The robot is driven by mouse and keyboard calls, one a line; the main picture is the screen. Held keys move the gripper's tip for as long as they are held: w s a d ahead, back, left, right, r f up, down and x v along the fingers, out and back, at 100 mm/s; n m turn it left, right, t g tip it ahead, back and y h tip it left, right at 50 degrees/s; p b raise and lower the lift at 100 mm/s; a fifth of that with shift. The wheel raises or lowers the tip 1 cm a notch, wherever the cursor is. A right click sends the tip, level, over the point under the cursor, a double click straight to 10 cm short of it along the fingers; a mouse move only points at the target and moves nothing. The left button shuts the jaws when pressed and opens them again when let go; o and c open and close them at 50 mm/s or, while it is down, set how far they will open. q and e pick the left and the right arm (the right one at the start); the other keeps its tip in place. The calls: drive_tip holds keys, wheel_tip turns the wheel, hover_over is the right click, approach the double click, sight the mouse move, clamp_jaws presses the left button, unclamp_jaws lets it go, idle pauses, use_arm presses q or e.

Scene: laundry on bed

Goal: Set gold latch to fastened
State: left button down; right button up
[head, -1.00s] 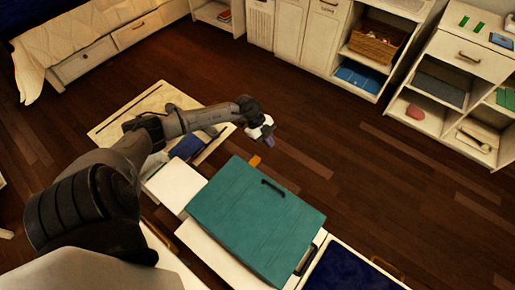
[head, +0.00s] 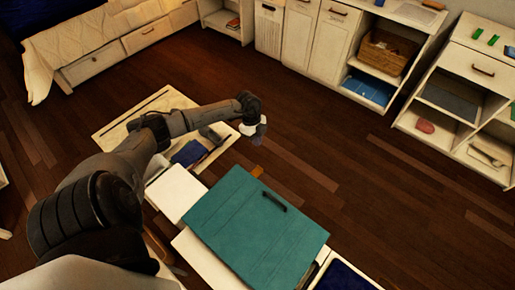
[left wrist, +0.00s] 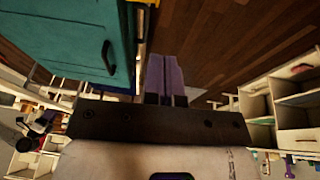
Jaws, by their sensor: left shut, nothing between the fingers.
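A teal case (head: 250,230) lies closed and flat in the head view, with a black handle (head: 274,201) on its top. A small gold piece, likely the gold latch (head: 258,172), shows at the case's far edge; its setting is too small to tell. My left gripper (head: 258,140) is beyond that edge, above the dark floor and apart from the latch. In the left wrist view its purple fingers (left wrist: 166,75) are shut and empty. The teal case (left wrist: 60,40) is left of them there, with a narrow gold strip (left wrist: 141,50) along its edge. My right gripper is out of view.
A white surface (head: 178,193) and a tray with a dark blue item (head: 189,153) lie left of the case. White cabinets and shelves (head: 315,40) stand at the back. A dark blue panel (head: 343,276) is at front right. Open wooden floor lies beyond the case.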

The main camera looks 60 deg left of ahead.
use_arm(q)
drive_tip(key=b, duration=0.2)
hover_over(256, 172)
drive_tip(key=w+a, duration=0.2)
drive_tip(key=w, duration=0.1)
wheel_tip(256, 172, down, 11)
drive_tip(key=shift+s+d+f, duration=0.3)
drive_tip(key=shift+s+f, duration=0.05)
drive_tip(key=shift+f, duration=0.3)
drive_tip(key=shift+f+b, duration=0.1)
drive_tip(key=shift+b, duration=0.25)
drive_tip(key=shift+w+a+f+g, duration=0.1)
drive_tip(key=shift+w+g, duration=0.1)
drive_tip(key=shift+g, duration=0.2)
